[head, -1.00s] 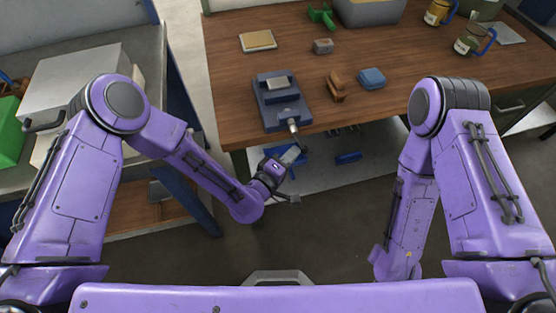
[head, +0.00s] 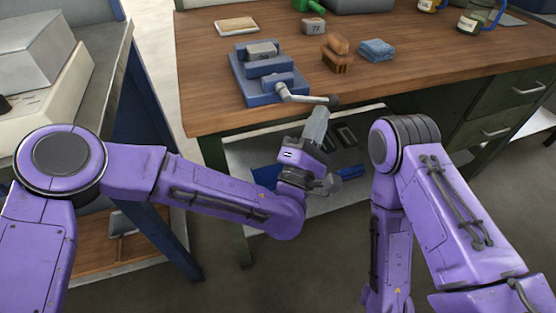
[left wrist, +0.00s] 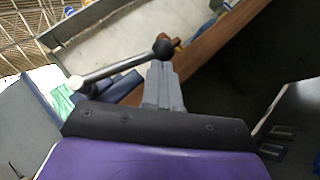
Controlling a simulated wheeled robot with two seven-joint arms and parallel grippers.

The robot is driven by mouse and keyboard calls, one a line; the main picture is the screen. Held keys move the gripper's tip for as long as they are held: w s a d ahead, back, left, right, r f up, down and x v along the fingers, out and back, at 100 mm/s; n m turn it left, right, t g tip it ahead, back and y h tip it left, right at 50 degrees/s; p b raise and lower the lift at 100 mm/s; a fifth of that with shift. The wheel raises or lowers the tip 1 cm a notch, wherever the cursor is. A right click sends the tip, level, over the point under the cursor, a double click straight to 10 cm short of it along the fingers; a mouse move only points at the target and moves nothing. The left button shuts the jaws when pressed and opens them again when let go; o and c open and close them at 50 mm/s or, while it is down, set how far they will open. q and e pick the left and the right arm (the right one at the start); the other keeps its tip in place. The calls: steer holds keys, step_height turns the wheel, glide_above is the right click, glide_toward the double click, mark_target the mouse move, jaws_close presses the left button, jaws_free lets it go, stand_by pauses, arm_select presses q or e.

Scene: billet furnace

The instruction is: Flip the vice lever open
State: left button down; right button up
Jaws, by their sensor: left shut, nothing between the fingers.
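The blue vice (head: 265,78) stands at the front left of the wooden workbench, with a grey block (head: 261,50) between its jaws. Its metal lever (head: 305,98) points right, along the bench's front edge, and ends in a dark knob (head: 335,101). In the left wrist view the lever (left wrist: 115,70) runs up to the round black knob (left wrist: 163,48). My left gripper (head: 319,115) is shut and empty, its fingertips just below the knob in the head view. In the wrist view the shut fingers (left wrist: 160,75) appear close under the knob; contact cannot be told. My right gripper is out of view.
On the bench are a brown brush (head: 337,52), a folded blue cloth (head: 376,50), a block marked 72 (head: 313,26) and a tan pad (head: 237,25). A shelf with blue items lies under the bench. The bench's front edge is close to my left gripper.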

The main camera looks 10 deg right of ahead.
arm_select(q)
steer(key=n+t+y+b, duration=0.1)
steer(key=b, duration=0.1)
steer(key=d+r+n+t+y+b, duration=0.1)
steer(key=n+t+b, duration=0.1)
steer(key=r+n+t+y+b, duration=0.1)
steer(key=n+b, duration=0.1)
steer(key=shift+w+d, duration=0.15)
steer(key=shift+d, duration=0.1)
steer(key=shift+r+n, duration=0.2)
steer(key=shift+n, duration=0.2)
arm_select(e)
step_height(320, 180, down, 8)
arm_select(q)
steer(key=shift+r+t, duration=0.15)
steer(key=shift+t, duration=0.15)
steer(key=b, duration=0.6)
glide_toward(327, 102)
step_height(327, 102, down, 4)
steer(key=s+a, duration=0.1)
steer(key=a, duration=0.2)
steer(key=shift+d, duration=0.15)
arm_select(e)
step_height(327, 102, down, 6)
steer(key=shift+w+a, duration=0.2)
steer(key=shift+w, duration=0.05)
arm_select(q)
steer(key=shift+s+d+m, duration=0.1)
steer(key=shift+m, duration=0.2)
